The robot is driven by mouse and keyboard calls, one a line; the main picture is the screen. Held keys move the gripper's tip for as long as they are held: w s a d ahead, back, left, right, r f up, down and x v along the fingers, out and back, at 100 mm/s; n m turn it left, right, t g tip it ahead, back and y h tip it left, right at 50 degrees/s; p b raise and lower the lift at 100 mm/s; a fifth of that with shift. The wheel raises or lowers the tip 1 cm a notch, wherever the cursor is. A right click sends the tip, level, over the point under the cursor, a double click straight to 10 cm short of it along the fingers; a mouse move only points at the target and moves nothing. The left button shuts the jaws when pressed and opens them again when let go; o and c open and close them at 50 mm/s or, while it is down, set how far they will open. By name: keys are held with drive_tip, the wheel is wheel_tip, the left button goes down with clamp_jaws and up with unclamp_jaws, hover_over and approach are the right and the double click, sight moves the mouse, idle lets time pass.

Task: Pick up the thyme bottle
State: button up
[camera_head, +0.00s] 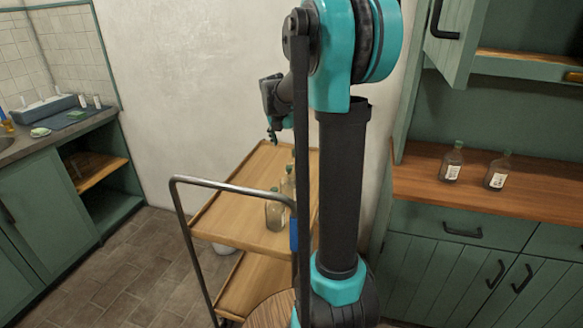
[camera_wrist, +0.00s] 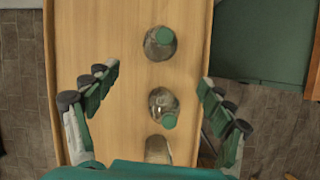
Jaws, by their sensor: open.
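Glass bottles with green caps stand on the wooden top of the cart; I cannot read a label to tell which is thyme. In the head view, a front bottle (camera_head: 274,214) and one behind it (camera_head: 287,186) show, partly covered by my arm. From above in the wrist view, a far bottle (camera_wrist: 159,43), a middle bottle (camera_wrist: 160,101) and a third, brownish round-topped item (camera_wrist: 157,150) stand in a row. My gripper (camera_wrist: 158,78) is open and empty above them, its fingers on either side of the row. In the head view my gripper (camera_head: 273,137) hangs over the cart's back.
The cart (camera_head: 235,190) has raised edges, a metal handle (camera_head: 230,187) and a lower shelf. Two more labelled bottles, one left (camera_head: 451,165) and one right (camera_head: 497,173), stand on the wooden counter (camera_head: 530,195). A sink counter is at the left.

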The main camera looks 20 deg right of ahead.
sight(295, 171)
drive_tip(key=x, duration=1.6)
drive_tip(key=shift+f, duration=0.45)
drive_tip(key=c, duration=1.6)
